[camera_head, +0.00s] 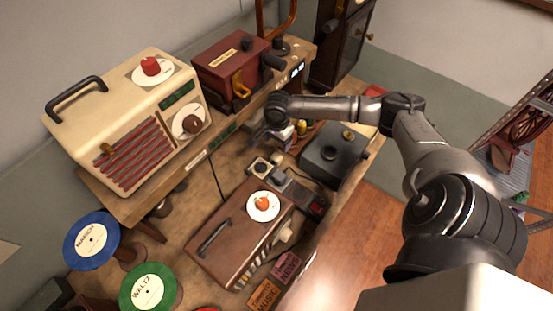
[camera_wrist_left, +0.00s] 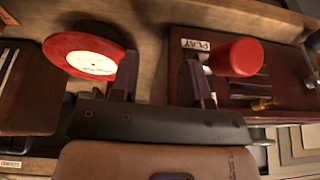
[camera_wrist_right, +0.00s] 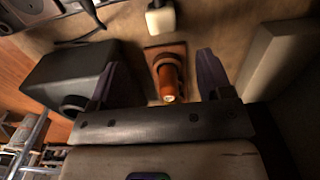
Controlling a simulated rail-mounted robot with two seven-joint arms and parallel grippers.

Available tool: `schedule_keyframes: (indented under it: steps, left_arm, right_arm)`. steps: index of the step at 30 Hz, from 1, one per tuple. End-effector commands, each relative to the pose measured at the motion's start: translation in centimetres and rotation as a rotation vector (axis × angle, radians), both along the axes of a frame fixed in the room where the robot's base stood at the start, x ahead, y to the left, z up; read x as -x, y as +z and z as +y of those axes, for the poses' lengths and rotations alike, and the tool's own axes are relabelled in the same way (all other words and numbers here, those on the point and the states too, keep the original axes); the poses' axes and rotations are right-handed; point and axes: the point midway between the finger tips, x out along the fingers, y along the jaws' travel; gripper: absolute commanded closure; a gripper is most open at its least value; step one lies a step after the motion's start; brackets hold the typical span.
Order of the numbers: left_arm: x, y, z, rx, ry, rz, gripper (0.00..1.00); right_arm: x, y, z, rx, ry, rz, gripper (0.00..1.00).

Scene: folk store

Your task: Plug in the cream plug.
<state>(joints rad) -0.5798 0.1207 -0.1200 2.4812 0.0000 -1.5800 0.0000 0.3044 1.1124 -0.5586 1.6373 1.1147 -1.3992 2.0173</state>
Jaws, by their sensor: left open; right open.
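A small cream block that looks like the plug (camera_head: 277,157) is on the workbench, just below my right gripper (camera_head: 277,134) in the head view. It also shows at the top of the right wrist view (camera_wrist_right: 160,19), beyond my fingertips.
An orange cylinder on a wooden base (camera_wrist_right: 168,80) shows between my right fingers; its depth is unclear. A dark grey box (camera_head: 335,153) stands right, a brown case (camera_head: 232,238) in front, a cream radio (camera_head: 125,120) on the shelf. A red disc (camera_wrist_left: 85,55) is near my left finger.

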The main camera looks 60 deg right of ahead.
Motion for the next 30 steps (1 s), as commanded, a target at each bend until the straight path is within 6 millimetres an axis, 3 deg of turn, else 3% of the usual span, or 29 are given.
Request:
schedule_keyframes:
  steps: [3,9,25,30]
  left_arm:
    - [0.0,-0.3,-0.2,0.006,0.004,0.001,0.57]
    - [0.0,-0.6,-0.2,0.008,0.005,0.001,0.57]
    - [0.0,-0.7,0.2,-0.006,-0.003,0.001,0.57]
    - [0.0,-1.0,0.2,-0.007,-0.004,0.002,0.57]
  right_arm:
    - [0.0,-2.3,0.0,0.000,0.000,0.002,0.28]
    - [0.0,-4.8,0.0,0.000,0.000,0.001,0.28]
    - [0.0,-5.8,0.0,0.000,0.002,0.000,0.28]
    - [-0.2,-7.8,0.1,0.000,0.001,0.001,0.28]
